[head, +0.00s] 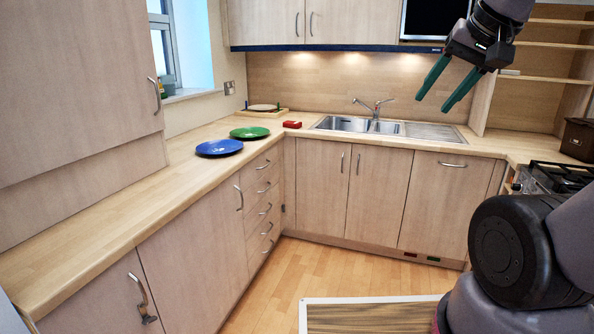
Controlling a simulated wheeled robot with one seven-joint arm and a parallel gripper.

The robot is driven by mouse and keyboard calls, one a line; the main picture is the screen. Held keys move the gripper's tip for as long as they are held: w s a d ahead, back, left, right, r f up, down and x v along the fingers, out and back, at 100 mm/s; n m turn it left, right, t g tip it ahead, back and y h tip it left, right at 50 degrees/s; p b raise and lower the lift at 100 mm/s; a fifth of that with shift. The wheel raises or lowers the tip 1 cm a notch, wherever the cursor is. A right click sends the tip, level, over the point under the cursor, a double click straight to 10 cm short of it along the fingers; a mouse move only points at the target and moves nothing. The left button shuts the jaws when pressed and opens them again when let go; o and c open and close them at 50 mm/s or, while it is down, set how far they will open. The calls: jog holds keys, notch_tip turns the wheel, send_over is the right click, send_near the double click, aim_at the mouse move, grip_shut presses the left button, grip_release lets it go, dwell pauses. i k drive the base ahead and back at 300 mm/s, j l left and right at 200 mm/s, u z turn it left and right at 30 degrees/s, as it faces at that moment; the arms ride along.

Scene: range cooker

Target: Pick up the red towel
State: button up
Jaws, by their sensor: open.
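A small red block-shaped item (292,124), which fits the folded red towel, lies on the wooden counter just left of the sink. It is small in this view, so its texture cannot be told. My gripper (432,104) is at the upper right, in the air, with its two green fingers apart and nothing between them. In the picture it is well to the right of the red item and appears much nearer to the camera. The red item is fully visible.
A green plate (249,132) and a blue plate (219,147) lie on the counter left of the red item. A hob (560,177) is at far right.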

aim_at(295, 124)
jog(key=i, duration=2.2)
jog(key=i+u, duration=0.2)
jog(key=i, duration=0.3)
jog(key=i+l+u, duration=0.2)
jog(key=i, duration=0.25)
jog(key=i+l+u, duration=0.15)
jog(key=i, duration=0.3)
